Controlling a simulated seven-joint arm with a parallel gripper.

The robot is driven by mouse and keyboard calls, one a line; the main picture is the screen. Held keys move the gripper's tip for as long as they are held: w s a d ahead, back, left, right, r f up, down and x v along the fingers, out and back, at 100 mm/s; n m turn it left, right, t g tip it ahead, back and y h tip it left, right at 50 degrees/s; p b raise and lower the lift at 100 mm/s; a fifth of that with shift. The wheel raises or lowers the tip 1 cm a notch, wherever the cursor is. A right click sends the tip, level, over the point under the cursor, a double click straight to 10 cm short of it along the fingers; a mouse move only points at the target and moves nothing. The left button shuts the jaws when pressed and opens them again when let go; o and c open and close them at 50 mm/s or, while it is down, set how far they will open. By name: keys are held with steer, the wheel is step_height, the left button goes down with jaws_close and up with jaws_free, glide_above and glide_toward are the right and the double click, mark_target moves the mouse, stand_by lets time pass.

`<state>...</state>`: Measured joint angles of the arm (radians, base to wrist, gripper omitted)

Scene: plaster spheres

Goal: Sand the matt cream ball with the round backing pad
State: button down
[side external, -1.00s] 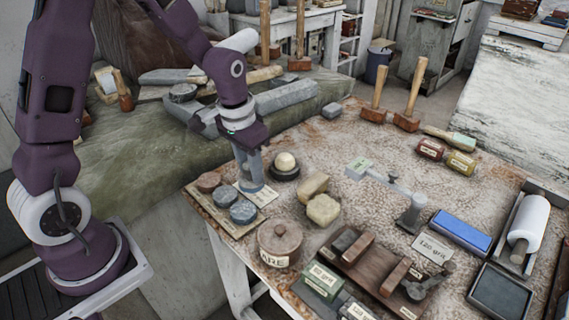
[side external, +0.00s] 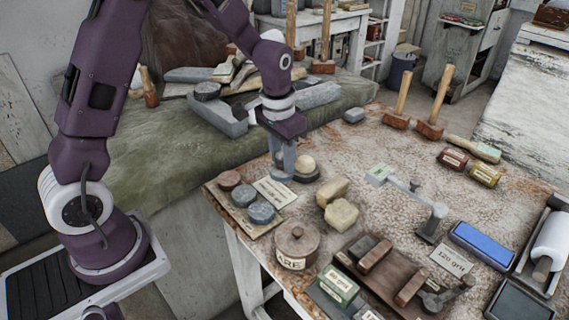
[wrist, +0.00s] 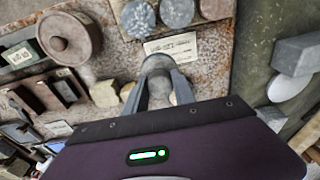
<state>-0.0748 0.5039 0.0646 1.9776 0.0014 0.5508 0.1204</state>
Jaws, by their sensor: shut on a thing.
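The matt cream ball (side external: 304,163) sits in a dark round holder (side external: 307,174) at the table's back left edge. My gripper (side external: 281,166) is shut on a grey round pad (side external: 280,177), just left of the ball in the side view. I cannot tell whether pad and ball touch. In the wrist view the grey pad (wrist: 157,64) shows at the fingertips (wrist: 158,76). A small cream patch beside the right finger there is mostly hidden, probably the ball.
A board (side external: 236,212) with several round pads and a label card (side external: 274,191) lies to the left. Two cream blocks (side external: 340,214) and a lidded pot (side external: 296,246) stand in front. A jointed grey stand (side external: 433,222) is to the right. Mallets (side external: 430,130) stand at the back.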

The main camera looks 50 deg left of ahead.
steer(key=w+r+y, duration=0.3)
steer(key=w+r, duration=0.1)
steer(key=w, duration=0.7)
steer(key=shift+s+d+x, duration=0.1)
steer(key=shift+d+x, duration=0.05)
steer(key=shift+x, duration=0.85)
steer(key=shift+s+d+x, duration=0.1)
steer(key=shift+x, duration=0.95)
steer(key=shift+s+d+x, duration=0.1)
steer(key=shift+d+x, duration=0.05)
steer(key=shift+x, duration=0.85)
steer(key=shift+a+f, duration=0.15)
steer(key=shift+f, duration=0.4)
steer(key=shift+s, duration=0.1)
steer(key=shift+s+a, duration=0.2)
steer(key=shift+s, duration=0.6)
steer(key=shift+w+d, duration=0.2)
steer(key=shift+w, duration=0.7)
steer(key=shift+w+d, duration=0.2)
steer(key=shift+w, duration=0.7)
